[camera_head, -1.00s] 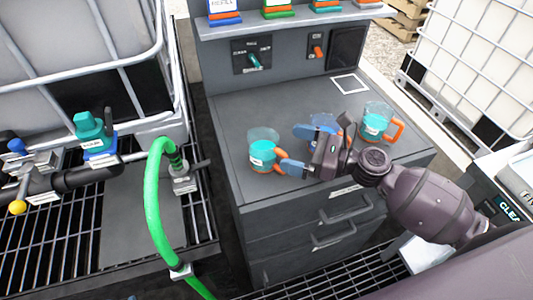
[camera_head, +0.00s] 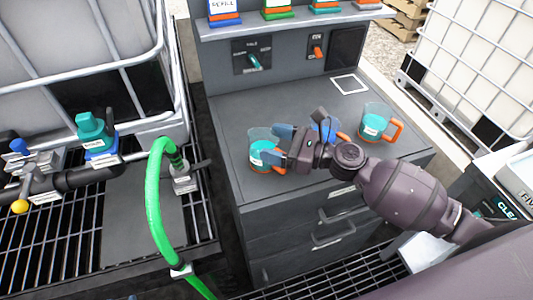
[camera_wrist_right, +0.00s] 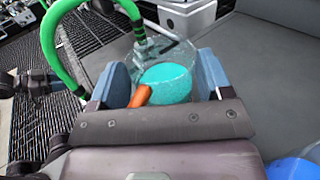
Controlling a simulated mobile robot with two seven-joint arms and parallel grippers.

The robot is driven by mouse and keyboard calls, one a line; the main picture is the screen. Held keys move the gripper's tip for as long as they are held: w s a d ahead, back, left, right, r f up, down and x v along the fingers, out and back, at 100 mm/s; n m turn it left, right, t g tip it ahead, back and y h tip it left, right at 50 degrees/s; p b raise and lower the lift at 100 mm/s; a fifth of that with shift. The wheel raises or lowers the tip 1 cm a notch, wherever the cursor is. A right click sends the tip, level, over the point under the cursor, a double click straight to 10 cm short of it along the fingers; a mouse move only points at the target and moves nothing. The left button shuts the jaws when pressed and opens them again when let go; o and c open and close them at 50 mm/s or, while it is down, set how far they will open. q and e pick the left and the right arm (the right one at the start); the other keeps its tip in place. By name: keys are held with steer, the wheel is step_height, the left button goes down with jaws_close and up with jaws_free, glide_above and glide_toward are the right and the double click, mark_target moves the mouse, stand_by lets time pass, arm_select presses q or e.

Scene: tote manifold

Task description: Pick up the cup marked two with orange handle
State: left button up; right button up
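A clear cup with teal liquid and an orange handle (camera_head: 262,146) stands upright at the left of the grey counter. My right gripper (camera_head: 277,144) is open at this cup, its blue fingertips on either side of it. In the right wrist view the cup (camera_wrist_right: 168,80) sits between the two spread blue fingers, with its orange handle toward the palm; I cannot tell whether they touch it. A second orange-handled cup with teal liquid (camera_head: 375,122) stands at the right. The cup markings are not legible.
A cup with blue contents (camera_head: 327,128) stands behind my right gripper, partly hidden. The counter (camera_head: 235,110) is clear toward the back left. A green hose (camera_head: 152,200) arches left of it. Colored blocks sit on the shelf (camera_head: 290,22) above.

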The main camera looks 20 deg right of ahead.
steer(key=c, duration=0.3)
arm_select(q)
step_height(320, 180, up, 10)
steer(key=w+p, duration=0.1)
steer(key=p, duration=0.7)
steer(key=shift+w+t, duration=0.2)
steer(key=shift+t, duration=0.2)
arm_select(e)
step_height(320, 180, up, 20)
steer(key=shift+m+t+h, duration=0.3)
